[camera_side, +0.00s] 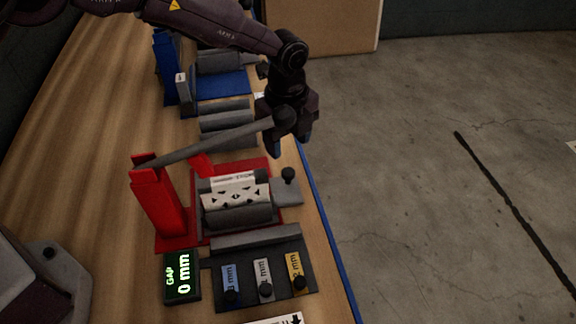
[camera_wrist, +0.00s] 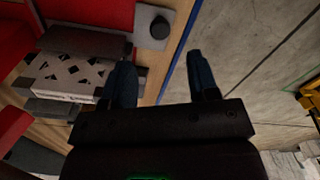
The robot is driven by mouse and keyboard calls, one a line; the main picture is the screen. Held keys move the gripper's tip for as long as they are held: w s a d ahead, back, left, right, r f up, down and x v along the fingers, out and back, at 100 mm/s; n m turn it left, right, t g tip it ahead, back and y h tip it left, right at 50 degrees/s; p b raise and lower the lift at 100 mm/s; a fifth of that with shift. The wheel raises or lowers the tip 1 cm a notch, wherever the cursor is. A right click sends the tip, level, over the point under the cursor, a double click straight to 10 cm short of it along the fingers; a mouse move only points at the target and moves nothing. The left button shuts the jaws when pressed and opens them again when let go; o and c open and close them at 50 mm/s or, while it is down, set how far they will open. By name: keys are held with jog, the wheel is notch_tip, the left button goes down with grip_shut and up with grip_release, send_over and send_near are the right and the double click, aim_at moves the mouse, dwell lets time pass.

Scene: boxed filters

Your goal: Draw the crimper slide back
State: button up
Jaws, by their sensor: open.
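The red crimper (camera_side: 170,208) stands near the bench's right edge. A long dark lever (camera_side: 215,143) slopes up from its red post to beside my gripper. A light filter with black triangles (camera_side: 235,197) lies in the crimper; it also shows in the wrist view (camera_wrist: 70,72). The grey slide plate (camera_side: 288,193) with a black knob (camera_side: 288,175) sits at the crimper's right side. In the wrist view the knob (camera_wrist: 160,28) is ahead of the fingertips, apart from them. My gripper (camera_side: 291,145) is open above the bench edge; its fingers are empty in the wrist view (camera_wrist: 160,62).
A display (camera_side: 182,276) reads GAP 0 mm. A dark rack (camera_side: 222,293) holds blue, grey and yellow labelled gauges with black knobs. A blue device (camera_side: 222,83) stands farther back. Open floor (camera_side: 430,190) lies right of the blue bench edge (camera_side: 325,221).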

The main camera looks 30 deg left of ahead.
aim_at(288, 171)
notch_tip(288, 171, down, 8)
jog(key=shift+d, duration=0.1)
dwell(0.4)
grip_shut()
jog(key=w+a, duration=0.7)
jog(key=shift+w+a, duration=0.2)
jog(key=shift+w, duration=0.05)
jog(key=shift+a, duration=0.1)
jog(key=shift+c, duration=1.2)
grip_release()
jog(key=shift+o, duration=1.2)
